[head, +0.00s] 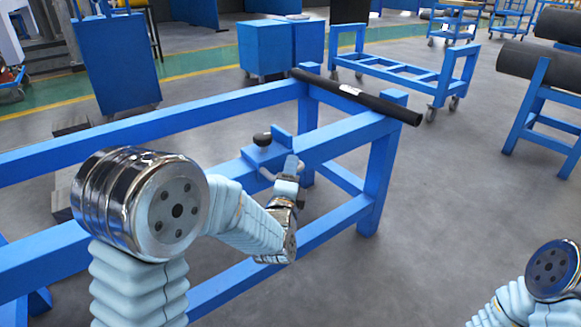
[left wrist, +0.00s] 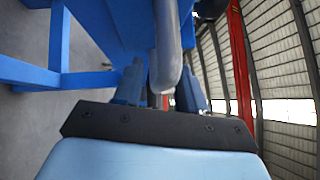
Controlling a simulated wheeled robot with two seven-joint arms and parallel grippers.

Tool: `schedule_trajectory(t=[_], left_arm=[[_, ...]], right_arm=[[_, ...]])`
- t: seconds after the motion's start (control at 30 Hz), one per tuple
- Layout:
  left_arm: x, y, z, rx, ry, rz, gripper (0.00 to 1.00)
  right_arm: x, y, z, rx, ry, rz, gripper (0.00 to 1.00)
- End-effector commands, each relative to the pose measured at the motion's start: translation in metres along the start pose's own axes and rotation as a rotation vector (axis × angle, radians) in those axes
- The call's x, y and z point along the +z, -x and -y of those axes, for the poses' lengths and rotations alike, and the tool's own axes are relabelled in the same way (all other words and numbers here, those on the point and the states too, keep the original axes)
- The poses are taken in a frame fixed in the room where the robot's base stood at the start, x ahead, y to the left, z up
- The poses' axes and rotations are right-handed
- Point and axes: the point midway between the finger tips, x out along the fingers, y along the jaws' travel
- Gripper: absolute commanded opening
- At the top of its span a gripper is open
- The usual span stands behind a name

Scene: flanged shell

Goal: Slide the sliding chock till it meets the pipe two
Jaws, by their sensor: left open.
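The sliding chock (head: 268,155) is a blue block with a black knob, sitting on the blue rail of the frame. The dark pipe (head: 365,97), apparently pipe two, lies across the frame's right end with a pale label on it. A gap of bare rail separates chock and pipe. My left gripper (head: 290,168) is at the near side of the chock, by its grey handle. In the left wrist view the grey bent handle (left wrist: 166,45) stands between the open fingers (left wrist: 160,90); whether they touch it I cannot tell. My right gripper is out of view.
The blue frame (head: 150,130) has long rails and a post at the right end. A blue cart (head: 405,75) stands behind, and a rack with dark pipes (head: 540,65) stands at right. Grey floor between them is clear.

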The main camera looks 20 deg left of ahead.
Motion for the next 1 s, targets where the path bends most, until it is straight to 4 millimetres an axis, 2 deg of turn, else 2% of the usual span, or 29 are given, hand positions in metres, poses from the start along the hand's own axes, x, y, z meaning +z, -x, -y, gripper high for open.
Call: schedule_trajectory(t=[0.13,0.17,0.4,0.77,1.0], left_arm=[[0.0,0.0,0.0,0.0,0.0,0.0,0.41],[0.0,0.0,0.0,0.0,0.0,0.0,0.38],[0.0,0.0,0.0,0.001,0.0,0.0,0.01],[-0.001,-0.001,-0.001,0.002,-0.001,-0.001,0.0],[-0.021,-0.02,0.0,0.002,-0.002,-0.003,0.0]], right_arm=[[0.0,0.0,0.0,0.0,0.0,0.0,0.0],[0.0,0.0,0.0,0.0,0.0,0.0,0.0],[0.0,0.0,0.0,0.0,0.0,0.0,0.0],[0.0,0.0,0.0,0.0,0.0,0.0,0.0],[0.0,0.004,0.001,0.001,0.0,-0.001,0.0]])
